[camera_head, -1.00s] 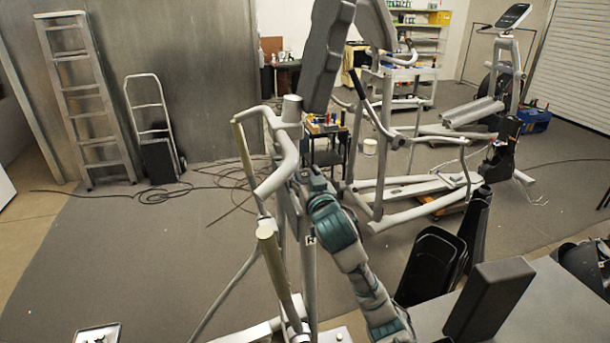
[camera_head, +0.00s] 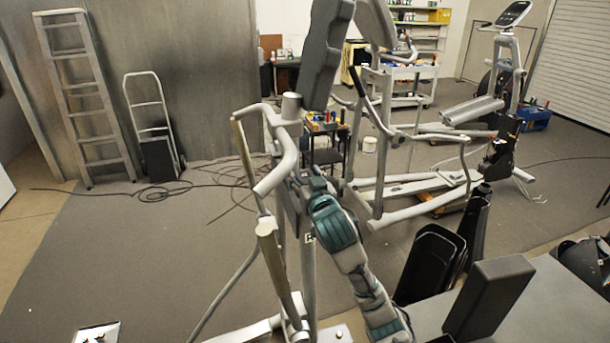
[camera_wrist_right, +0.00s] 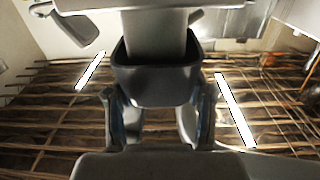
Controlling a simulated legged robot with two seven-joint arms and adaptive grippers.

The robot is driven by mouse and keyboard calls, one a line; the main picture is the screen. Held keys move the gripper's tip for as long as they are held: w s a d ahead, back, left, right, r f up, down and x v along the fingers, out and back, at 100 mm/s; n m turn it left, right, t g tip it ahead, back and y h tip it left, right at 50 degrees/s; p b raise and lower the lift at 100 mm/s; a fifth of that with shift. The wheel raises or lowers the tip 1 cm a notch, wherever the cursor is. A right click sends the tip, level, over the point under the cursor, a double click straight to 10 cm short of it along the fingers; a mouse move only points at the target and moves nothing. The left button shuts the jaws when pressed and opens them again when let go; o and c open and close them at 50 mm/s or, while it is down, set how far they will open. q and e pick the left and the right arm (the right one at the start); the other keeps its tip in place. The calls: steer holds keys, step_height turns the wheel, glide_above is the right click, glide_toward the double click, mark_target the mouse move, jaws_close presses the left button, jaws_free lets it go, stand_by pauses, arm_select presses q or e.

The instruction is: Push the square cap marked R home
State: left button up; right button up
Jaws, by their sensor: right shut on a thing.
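My right gripper (camera_head: 293,190) is at the upright of the near elliptical (camera_head: 308,285), partly hidden by my own arm. In the right wrist view my right gripper (camera_wrist_right: 157,112) has a finger on each side of a dark, square-edged piece (camera_wrist_right: 155,82). This piece looks like the cap, but no R shows on it there. It sits around or against a grey post (camera_wrist_right: 155,40); I cannot tell whether a gap is left. A small white label (camera_head: 309,238) with a dark letter, perhaps R, shows on the upright in the head view. My left gripper is out of view.
Dark plastic covers (camera_head: 428,265) and a dark block (camera_head: 490,298) are at the right. A small tray (camera_head: 97,333) lies at the lower left. The floor at left is mostly clear.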

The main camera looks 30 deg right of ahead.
steer(key=shift+f+b, duration=0.8)
steer(key=shift+f, duration=0.8)
stand_by(1.1)
steer(key=o, duration=1.1)
steer(key=shift+s, duration=0.15)
steer(key=v, duration=1.1)
steer(key=shift+s+f, duration=0.15)
steer(key=shift+s, duration=0.1)
